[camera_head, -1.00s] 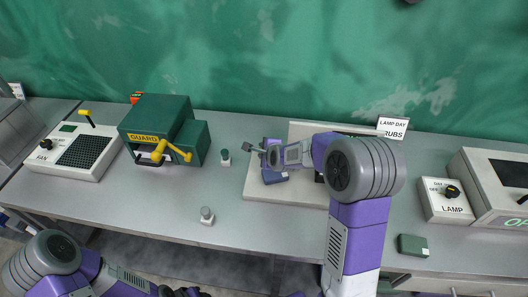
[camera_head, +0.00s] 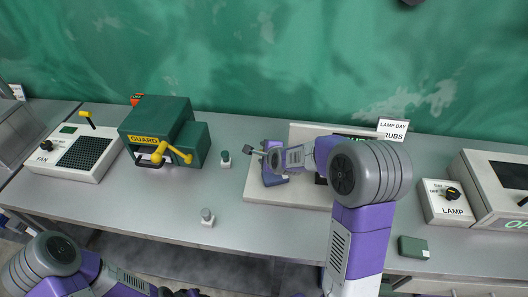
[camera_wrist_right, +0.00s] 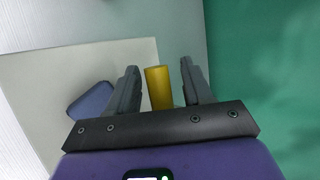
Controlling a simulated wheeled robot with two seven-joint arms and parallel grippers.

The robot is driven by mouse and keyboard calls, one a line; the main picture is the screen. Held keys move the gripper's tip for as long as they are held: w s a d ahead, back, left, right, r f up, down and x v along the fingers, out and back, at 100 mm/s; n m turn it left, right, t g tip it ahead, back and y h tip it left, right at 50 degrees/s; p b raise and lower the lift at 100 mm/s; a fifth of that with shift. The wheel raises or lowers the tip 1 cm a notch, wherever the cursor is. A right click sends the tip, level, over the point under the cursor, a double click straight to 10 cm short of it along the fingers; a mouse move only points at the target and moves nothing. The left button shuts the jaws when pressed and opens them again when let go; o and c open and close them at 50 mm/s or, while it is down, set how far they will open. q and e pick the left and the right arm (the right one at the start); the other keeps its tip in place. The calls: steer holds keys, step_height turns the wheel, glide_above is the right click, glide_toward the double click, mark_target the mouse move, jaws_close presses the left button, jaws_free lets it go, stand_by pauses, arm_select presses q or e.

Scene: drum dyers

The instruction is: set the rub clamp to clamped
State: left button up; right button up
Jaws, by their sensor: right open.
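The rub clamp seems to be on the pale base board (camera_head: 256,191) by the RUBS sign, mostly hidden behind my right arm. In the right wrist view a yellow handle (camera_wrist_right: 158,88), probably the clamp's, stands between the two grey fingers of my right gripper (camera_wrist_right: 160,85). The fingers are apart, with gaps visible on both sides of the handle. In the head view my right gripper (camera_head: 254,150) points left over the board. The handle does not show there. My left arm is at the bottom left; its gripper is not clearly visible.
A blue pad (camera_wrist_right: 92,102) lies on the board beside the gripper. A green guard box (camera_head: 157,118) with a yellow handle and a fan unit (camera_head: 75,152) stand left. A lamp box (camera_head: 446,203) and green block (camera_head: 413,247) are right.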

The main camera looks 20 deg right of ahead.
steer(key=p+v, duration=0.1)
steer(key=v, duration=0.5)
steer(key=shift+w+r+p, duration=0.1)
steer(key=shift+w+p, duration=0.1)
steer(key=shift+p, duration=0.1)
steer(key=shift+s+r, duration=0.15)
steer(key=shift+s, duration=0.3)
steer(key=shift+c, duration=0.3)
